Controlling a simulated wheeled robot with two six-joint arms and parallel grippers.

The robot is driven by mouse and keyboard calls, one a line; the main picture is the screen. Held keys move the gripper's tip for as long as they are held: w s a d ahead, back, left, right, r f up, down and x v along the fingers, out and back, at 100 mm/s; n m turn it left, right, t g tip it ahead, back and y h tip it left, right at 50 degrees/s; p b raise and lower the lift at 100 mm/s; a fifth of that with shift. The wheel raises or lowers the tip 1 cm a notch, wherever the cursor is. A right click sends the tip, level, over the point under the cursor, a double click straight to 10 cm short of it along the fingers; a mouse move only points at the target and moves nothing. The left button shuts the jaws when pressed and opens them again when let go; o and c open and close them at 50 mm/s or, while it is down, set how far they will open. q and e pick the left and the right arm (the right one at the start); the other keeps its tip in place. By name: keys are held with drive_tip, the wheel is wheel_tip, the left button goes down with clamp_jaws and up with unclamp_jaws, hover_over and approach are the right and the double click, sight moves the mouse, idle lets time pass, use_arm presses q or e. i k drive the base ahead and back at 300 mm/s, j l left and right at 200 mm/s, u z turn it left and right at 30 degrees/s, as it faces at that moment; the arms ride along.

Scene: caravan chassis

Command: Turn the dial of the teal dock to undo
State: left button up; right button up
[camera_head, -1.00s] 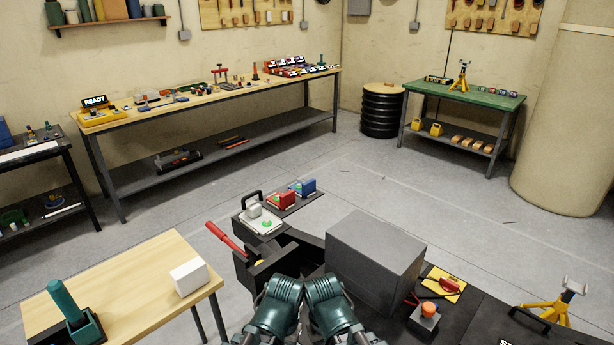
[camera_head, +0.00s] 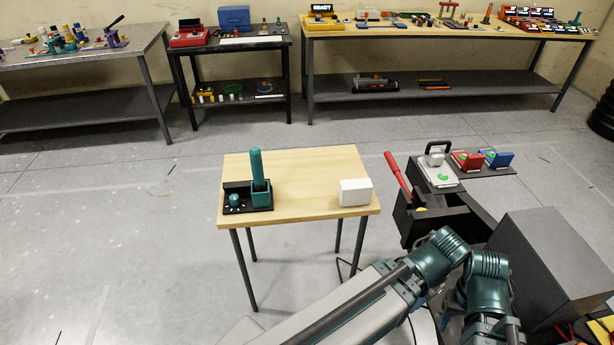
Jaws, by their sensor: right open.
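The teal dock (camera_head: 262,194) stands on a dark base at the left of a small wooden table (camera_head: 305,205). A tall teal handle (camera_head: 257,168) stands upright in it. A small round teal dial (camera_head: 235,200) sits on the base just left of the dock, with pale marks around it. My right gripper (camera_head: 490,328) is open, low at the bottom edge right of the table and well apart from the dock; its fingertips are hard to make out. My left gripper is not in view.
A white block (camera_head: 355,192) stands at the table's right end. Right of the table are a black chassis part with a red lever (camera_head: 397,174) and a large grey box (camera_head: 553,262). Benches (camera_head: 90,50) line the wall. The floor left of the table is clear.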

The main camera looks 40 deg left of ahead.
sight(234, 198)
drive_tip(key=i+j+u, duration=0.1)
drive_tip(key=u, duration=0.8)
drive_tip(key=k+u, duration=0.1)
drive_tip(key=u, duration=0.8)
drive_tip(key=i+z, duration=0.25)
drive_tip(key=i, duration=0.75)
